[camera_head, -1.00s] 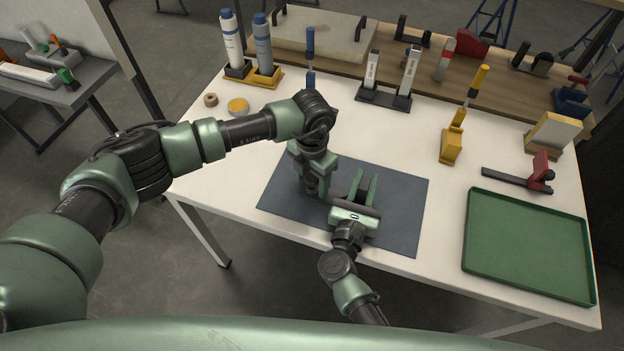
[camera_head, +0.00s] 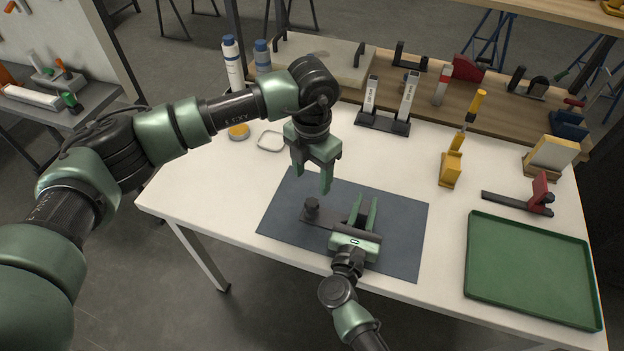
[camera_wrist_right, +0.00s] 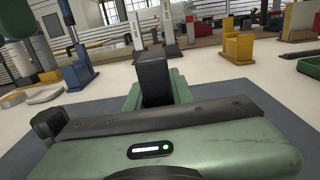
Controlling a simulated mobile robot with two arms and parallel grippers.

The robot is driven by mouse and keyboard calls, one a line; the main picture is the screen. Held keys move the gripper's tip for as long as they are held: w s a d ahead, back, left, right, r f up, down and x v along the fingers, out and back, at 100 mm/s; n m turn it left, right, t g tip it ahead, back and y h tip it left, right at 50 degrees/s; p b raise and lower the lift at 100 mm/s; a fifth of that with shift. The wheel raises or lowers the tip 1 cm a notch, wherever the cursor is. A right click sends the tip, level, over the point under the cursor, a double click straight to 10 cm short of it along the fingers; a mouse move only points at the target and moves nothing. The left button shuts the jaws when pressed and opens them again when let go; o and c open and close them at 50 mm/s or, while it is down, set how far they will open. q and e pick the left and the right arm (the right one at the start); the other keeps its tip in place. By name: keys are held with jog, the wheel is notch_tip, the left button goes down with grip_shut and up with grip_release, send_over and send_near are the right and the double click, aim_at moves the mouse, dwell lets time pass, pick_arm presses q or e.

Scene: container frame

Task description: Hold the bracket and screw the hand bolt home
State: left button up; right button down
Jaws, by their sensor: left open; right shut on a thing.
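The dark bracket (camera_head: 324,218) lies on the blue-grey mat (camera_head: 290,225). The hand bolt (camera_head: 312,205), a black knob, stands upright at the bracket's left end; how deep it sits cannot be seen. My right gripper (camera_head: 364,208) is shut on the bracket from the front. In the right wrist view a black upright part of the bracket (camera_wrist_right: 153,78) stands between its fingers. My left gripper (camera_head: 311,180) is open and empty, pointing down above and slightly behind the hand bolt, apart from it.
A green tray (camera_head: 530,270) is at the table's right. A red-and-black clamp (camera_head: 535,197), a yellow holder (camera_head: 451,170) and a black stand (camera_head: 383,122) are farther back. The white table around the mat is mostly clear.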

aim_at(360, 225)
jog(key=shift+f, duration=0.15)
jog(key=c, duration=1.1)
grip_release()
jog(key=shift+c, duration=0.2)
pick_arm(q)
notch_tip(360, 225, down, 2)
jog(key=shift+f+b, duration=0.1)
jog(key=shift+b, duration=0.95)
pick_arm(e)
jog(key=v, duration=0.6)
jog(key=shift+s+a, duration=0.15)
jog(key=shift+s, duration=0.25)
jog(key=shift+s+a, duration=0.1)
jog(key=shift+s, duration=0.4)
pick_arm(q)
jog(key=shift+f, duration=0.1)
